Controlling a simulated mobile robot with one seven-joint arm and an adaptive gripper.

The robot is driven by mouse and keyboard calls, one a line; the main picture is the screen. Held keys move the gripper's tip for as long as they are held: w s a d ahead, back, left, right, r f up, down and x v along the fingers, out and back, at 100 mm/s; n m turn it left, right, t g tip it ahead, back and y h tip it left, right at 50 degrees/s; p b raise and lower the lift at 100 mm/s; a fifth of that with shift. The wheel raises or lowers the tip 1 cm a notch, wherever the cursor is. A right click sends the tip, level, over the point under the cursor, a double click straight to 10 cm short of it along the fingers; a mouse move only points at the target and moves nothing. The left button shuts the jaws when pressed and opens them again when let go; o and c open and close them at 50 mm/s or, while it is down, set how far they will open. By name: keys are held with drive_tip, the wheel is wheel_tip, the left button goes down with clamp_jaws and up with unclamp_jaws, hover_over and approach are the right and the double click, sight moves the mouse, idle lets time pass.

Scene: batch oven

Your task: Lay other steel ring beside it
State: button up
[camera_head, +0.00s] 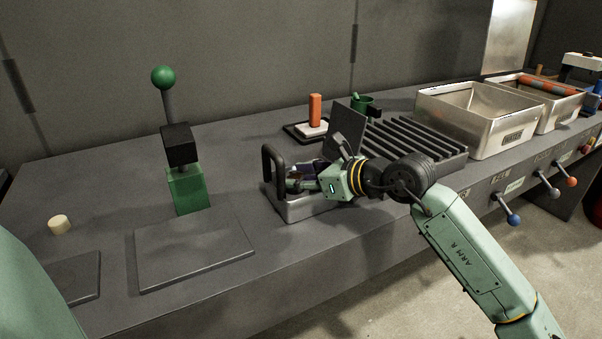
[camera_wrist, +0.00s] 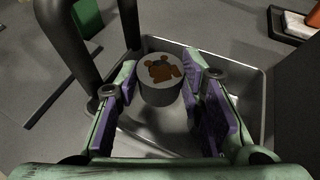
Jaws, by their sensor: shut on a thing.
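My gripper (camera_wrist: 162,72) is shut on a grey cylinder (camera_wrist: 158,93) with a brown, rust-like patch on its flat top. The cylinder is upright between the purple-padded fingers, inside or just above a shallow metal tray (camera_wrist: 262,100); I cannot tell if it touches the floor. No hole through it shows, so I cannot tell whether it is a steel ring. In the head view my gripper (camera_head: 306,184) is low over the same tray (camera_head: 300,210), which has a black handle (camera_head: 270,165). The fingers hide the tray's contents there, and no second ring is distinguishable.
A green block with a ball-topped lever (camera_head: 188,190) and a flat plate (camera_head: 195,255) are left. A black ribbed rack (camera_head: 425,143) with an upright dark plate (camera_head: 345,128) is right of the tray. Metal bins (camera_head: 478,120) stand farther right.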

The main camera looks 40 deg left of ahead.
drive_tip(key=shift+f+b, duration=0.6)
drive_tip(key=shift+b, duration=0.35)
drive_tip(key=o, duration=1.2)
drive_tip(key=shift+c, duration=0.2)
